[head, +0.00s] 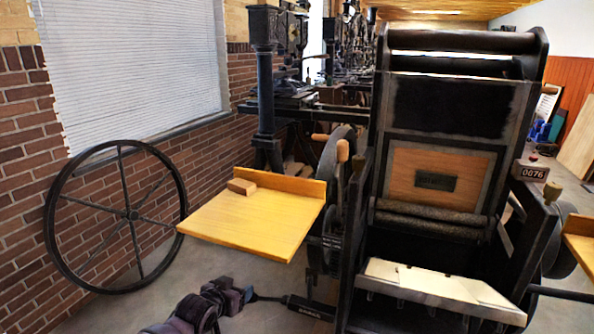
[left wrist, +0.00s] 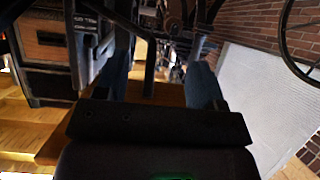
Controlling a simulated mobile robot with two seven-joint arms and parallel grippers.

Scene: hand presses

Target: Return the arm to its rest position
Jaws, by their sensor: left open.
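My left arm shows low in the head view as dark, purplish links (head: 203,308) coming up from the bottom edge. My left gripper (head: 240,296) is at the end of these links, over the floor, below the wooden side board (head: 255,222) and left of the hand press (head: 440,120). In the left wrist view my left gripper (left wrist: 160,78) has its two fingers spread apart, with nothing seen between them. My right gripper is not in view.
A large spoked wheel (head: 182,205) leans by the brick wall (head: 28,120). A white sheet (head: 435,283) lies at the front of the press. A counter reading 0076 (head: 532,172) is at its right. Grey floor is open at lower left.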

